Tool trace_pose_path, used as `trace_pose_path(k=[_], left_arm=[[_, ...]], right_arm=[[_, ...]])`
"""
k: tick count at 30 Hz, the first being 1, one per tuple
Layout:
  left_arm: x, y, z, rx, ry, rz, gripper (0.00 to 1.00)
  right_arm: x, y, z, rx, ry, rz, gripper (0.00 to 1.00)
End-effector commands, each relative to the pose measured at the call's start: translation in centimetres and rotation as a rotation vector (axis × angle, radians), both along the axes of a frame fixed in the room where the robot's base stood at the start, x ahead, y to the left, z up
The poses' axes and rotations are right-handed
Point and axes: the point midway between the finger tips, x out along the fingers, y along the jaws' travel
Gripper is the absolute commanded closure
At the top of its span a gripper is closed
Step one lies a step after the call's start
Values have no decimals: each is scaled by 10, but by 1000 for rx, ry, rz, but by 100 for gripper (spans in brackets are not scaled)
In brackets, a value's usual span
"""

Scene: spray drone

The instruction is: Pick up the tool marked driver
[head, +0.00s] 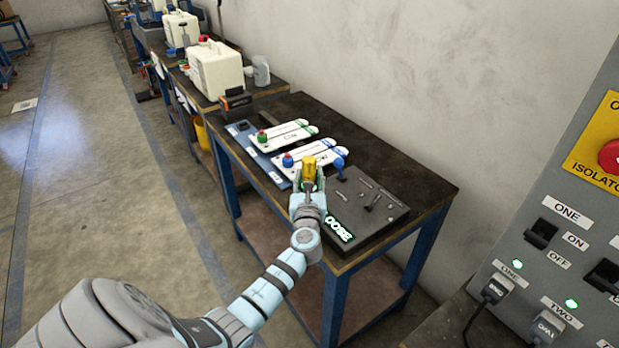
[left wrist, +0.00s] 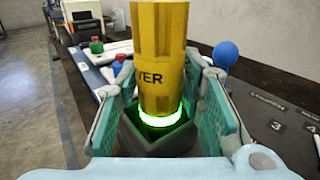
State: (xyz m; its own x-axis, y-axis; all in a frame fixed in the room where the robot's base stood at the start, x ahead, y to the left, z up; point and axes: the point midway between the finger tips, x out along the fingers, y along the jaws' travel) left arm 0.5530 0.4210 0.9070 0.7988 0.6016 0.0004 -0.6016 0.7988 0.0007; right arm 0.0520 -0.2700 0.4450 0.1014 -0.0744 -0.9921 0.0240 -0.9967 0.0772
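The yellow tool (head: 309,170) stands upright at the near end of the bench. In the left wrist view the tool (left wrist: 160,50) shows black letters ending in "VER"; the rest is out of sight round its side. A glowing green-white ring (left wrist: 158,119) circles its lower end, inside a dark angular holder (left wrist: 155,140). My left gripper (head: 307,188) is at the tool. In the wrist view its two teal-padded fingers (left wrist: 160,90) stand on either side of the tool, apart, with gaps visible between pads and tool. My right gripper is not in view.
A dark panel (head: 385,215) with levers and a "DOSE" label lies right of the tool. A blue ball knob (left wrist: 225,55) stands close to the right finger. White plates (head: 283,134) with green and blue knobs lie beyond. A grey isolator cabinet (head: 560,210) stands at right.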

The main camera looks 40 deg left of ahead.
Motion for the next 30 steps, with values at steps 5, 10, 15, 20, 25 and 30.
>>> trace_pose_path(k=[5,10,15,20,25,30], left_arm=[[0,0,0,0,0,0,99],[0,0,0,0,-1,0,100],[0,0,3,0,-1,0,100],[0,0,25,0,-3,1,100],[0,0,72,0,-5,0,100],[0,0,132,0,-6,0,100]], right_arm=[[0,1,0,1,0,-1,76],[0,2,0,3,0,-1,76],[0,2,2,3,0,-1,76],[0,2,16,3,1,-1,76],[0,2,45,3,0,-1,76],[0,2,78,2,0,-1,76]])
